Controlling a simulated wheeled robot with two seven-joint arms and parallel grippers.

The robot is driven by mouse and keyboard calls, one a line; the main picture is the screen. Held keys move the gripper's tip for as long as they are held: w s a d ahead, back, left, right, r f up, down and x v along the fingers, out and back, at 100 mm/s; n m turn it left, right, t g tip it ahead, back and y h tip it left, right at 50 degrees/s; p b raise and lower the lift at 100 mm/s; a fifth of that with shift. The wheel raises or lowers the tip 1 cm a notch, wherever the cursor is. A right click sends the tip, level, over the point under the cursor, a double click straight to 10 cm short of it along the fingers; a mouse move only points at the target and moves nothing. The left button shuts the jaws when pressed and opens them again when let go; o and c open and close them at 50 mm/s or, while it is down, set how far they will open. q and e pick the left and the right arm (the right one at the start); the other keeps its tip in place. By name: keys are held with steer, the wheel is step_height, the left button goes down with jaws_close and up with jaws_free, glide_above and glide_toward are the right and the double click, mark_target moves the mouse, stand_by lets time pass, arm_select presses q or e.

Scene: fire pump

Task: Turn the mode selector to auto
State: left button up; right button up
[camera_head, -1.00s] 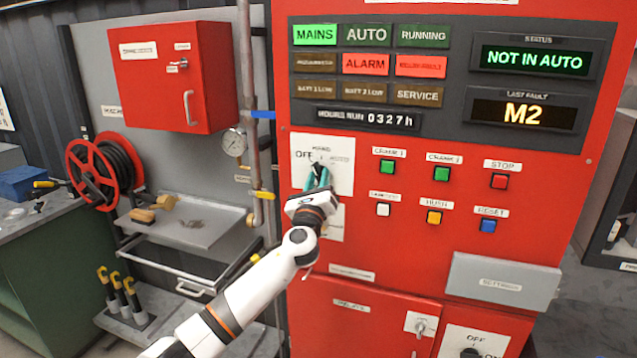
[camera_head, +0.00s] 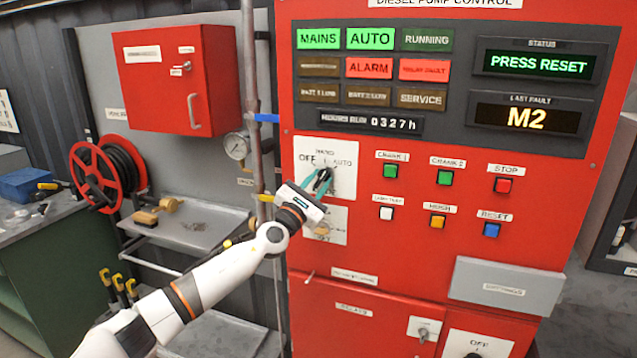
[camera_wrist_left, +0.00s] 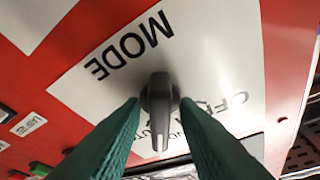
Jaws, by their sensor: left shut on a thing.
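The mode selector (camera_head: 325,173) is a dark grey knob on a white plate (camera_head: 311,150) marked OFF, MANU and AUTO, at the left of the red panel. My left gripper (camera_head: 318,183) is at the knob, its green fingers tilted and closed on it. In the left wrist view the knob (camera_wrist_left: 158,104) sits between the two fingertips (camera_wrist_left: 161,103), with MODE printed beside it. The fingers partly cover the plate's other marks. The AUTO lamp (camera_head: 370,39) is lit green. The status display (camera_head: 539,64) reads PRESS RESET. My right gripper is not in view.
A second white plate (camera_head: 335,231) lies just below the selector, partly behind my gripper. Several push buttons, including the blue reset button (camera_head: 491,230), are to the right. A vertical pipe (camera_head: 254,110) and gauge (camera_head: 237,146) stand close on the left.

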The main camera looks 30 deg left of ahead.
arm_select(q)
steer(key=shift+a+r+m+g+h+p, duration=0.1)
steer(key=shift+m+g+h+p, duration=0.25)
steer(key=shift+m, duration=0.8)
steer(key=shift+r+m+g+h+p, duration=0.15)
steer(key=shift+m+h, duration=0.4)
steer(key=shift+m, duration=0.6)
steer(key=shift+f, duration=0.1)
steer(key=o, duration=0.6)
steer(key=shift+s+f, duration=0.25)
steer(key=shift+s, duration=0.25)
steer(key=b+v, duration=0.3)
steer(key=v, duration=0.8)
steer(key=shift+a+r, duration=0.1)
